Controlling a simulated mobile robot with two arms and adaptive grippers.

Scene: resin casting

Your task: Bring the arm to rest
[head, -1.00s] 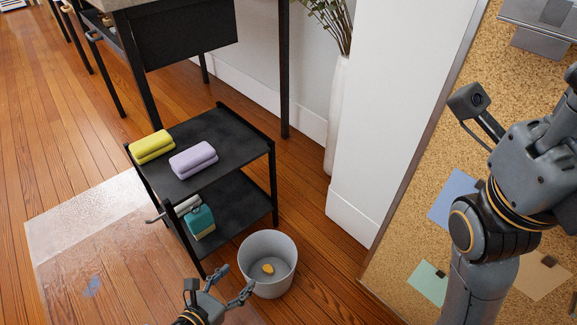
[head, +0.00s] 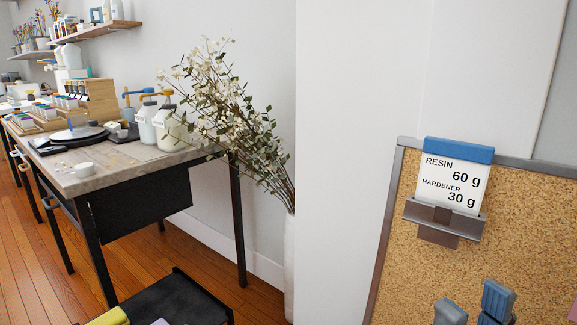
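My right gripper (head: 474,307) shows at the bottom right edge, low in front of the cork board. Only the ends of its two fingers are in the picture; they stand apart with a gap between them and nothing held. The rest of the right arm is cut off below the picture. My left gripper and arm are out of view.
A card (head: 454,178) with a blue top edge, reading resin 60 g and hardener 30 g, stands in a metal holder (head: 440,219) on the cork board (head: 408,275). Left are a workbench (head: 75,182) with bottles, a flowering plant (head: 235,115) and a black cart (head: 180,298).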

